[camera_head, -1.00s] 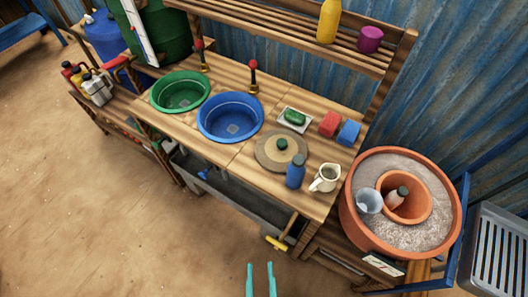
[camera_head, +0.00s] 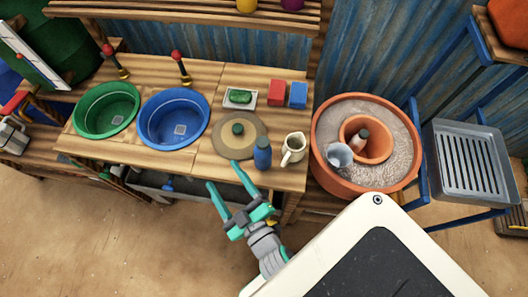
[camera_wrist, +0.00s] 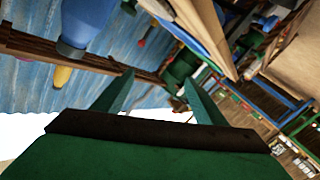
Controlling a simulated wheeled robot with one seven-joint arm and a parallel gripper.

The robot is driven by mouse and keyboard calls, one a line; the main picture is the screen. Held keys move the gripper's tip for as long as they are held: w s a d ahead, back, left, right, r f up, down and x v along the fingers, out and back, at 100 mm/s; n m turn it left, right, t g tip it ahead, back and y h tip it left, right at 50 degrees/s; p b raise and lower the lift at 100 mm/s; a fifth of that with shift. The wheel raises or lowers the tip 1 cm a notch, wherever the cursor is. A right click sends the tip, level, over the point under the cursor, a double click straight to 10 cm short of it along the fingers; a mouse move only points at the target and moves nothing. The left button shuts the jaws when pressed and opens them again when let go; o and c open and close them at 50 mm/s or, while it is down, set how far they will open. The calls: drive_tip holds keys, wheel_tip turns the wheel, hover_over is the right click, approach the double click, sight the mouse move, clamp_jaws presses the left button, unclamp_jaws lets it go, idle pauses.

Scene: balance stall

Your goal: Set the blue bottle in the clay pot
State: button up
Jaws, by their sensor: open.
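The blue bottle (camera_head: 262,154) stands upright near the front right edge of the wooden counter, beside a cream jug (camera_head: 293,148). The small clay pot (camera_head: 380,149) sits in grey sand inside a larger clay basin (camera_head: 328,172) right of the counter. A pale bottle with a dark cap (camera_head: 359,138) is in the small pot. A clear cup (camera_head: 339,155) rests in the sand at its left. My gripper (camera_head: 223,174) is open and empty, in front of the counter, left of the blue bottle. In the wrist view, the blue bottle (camera_wrist: 88,22) appears inverted at the upper left.
A round lid (camera_head: 228,148) lies left of the bottle. Behind are a soap dish (camera_head: 239,98), a red block (camera_head: 277,92) and a blue block (camera_head: 298,95). Green (camera_head: 135,107) and blue (camera_head: 205,120) basins are farther left. A metal rack (camera_head: 474,160) stands at right.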

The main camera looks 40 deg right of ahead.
drive_tip(key=w+d+r+m+h, duration=0.2)
drive_tip(key=w+d+r+h, duration=0.4)
drive_tip(key=d+r, duration=0.4)
drive_tip(key=w+d+r+m+h, duration=0.2)
drive_tip(key=w+d+r+h, duration=0.4)
drive_tip(key=d+r, duration=0.4)
drive_tip(key=s+d+r+m+g+h, duration=0.3)
drive_tip(key=s+d+r+m+g, duration=0.2)
drive_tip(key=d+m+g, duration=0.25)
drive_tip(key=s+d+r+m+g+h, duration=0.3)
drive_tip(key=s+d+r+m+g, duration=0.25)
drive_tip(key=d+g, duration=0.25)
drive_tip(key=s+d+f+m+g+y, duration=0.1)
drive_tip(key=s+f+m+g+y, duration=0.3)
drive_tip(key=s+f+m+y, duration=0.15)
drive_tip(key=t+y, duration=0.2)
drive_tip(key=y, duration=1.2)
hover_over(263, 151)
drive_tip(key=w+d, duration=0.1)
drive_tip(key=shift+n, duration=0.25)
wheel_tip(263, 151, down, 16)
drive_tip(key=shift+w+d+f, duration=0.1)
drive_tip(key=shift+d, duration=0.05)
drive_tip(key=shift+w+f, duration=0.1)
drive_tip(key=shift+f, duration=0.2)
wheel_tip(263, 151, down, 10)
drive_tip(key=shift+f, duration=0.1)
